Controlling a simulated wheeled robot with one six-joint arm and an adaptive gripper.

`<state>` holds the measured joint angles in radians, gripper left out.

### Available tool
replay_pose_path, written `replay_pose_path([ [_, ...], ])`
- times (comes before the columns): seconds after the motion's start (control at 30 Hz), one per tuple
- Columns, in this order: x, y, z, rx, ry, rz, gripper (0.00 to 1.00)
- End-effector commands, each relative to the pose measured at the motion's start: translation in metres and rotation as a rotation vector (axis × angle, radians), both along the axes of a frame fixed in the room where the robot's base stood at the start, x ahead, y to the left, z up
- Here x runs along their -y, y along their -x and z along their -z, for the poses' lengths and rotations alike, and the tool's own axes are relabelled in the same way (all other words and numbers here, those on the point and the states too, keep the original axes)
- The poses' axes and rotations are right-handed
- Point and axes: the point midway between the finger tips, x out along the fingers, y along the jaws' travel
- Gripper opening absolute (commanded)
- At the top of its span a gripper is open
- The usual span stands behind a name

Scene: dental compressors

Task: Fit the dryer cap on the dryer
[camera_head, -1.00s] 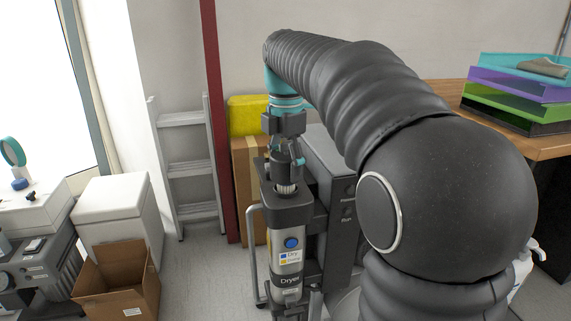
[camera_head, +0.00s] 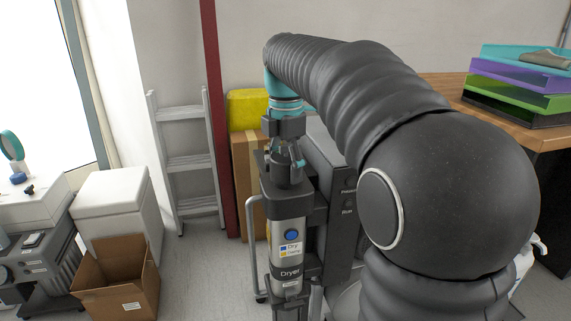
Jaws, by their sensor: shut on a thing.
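The dryer (camera_head: 289,235) is an upright grey cylinder with a blue button and a "Dryer" label, standing at the centre of the view. The dryer cap (camera_head: 287,175) is a dark piece at the top of the dryer. My gripper (camera_head: 287,157) points down above the dryer and is shut on the cap. The cap is down at the dryer's top, with no gap visible between them. I cannot tell whether it is fully seated, as the joint is small and dark.
A dark compressor cabinet (camera_head: 338,195) stands right behind the dryer. A metal handle rail (camera_head: 252,245) runs to its left. A cardboard box (camera_head: 117,283) and a white bin (camera_head: 118,210) stand at left. A grey ladder (camera_head: 188,163) leans at the wall. Floor between is clear.

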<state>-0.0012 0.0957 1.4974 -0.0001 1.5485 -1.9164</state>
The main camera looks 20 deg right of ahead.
Motion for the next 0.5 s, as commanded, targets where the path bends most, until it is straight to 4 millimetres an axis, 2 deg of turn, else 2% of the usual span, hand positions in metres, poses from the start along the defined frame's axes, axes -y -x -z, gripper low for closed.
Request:
replay_pose_path([
  [0.33, 0.0, -0.0002, 0.011, 0.002, 0.0, 0.0, 0.29],
  [0.37, 0.0, -0.0002, 0.0109, 0.002, 0.0, 0.0, 0.7],
  [0.47, 0.0, -0.0002, 0.0101, 0.002, 0.0, 0.0, 0.95],
  [0.5, 0.0, -0.0002, 0.0101, 0.001, 0.001, 0.0, 0.97],
])
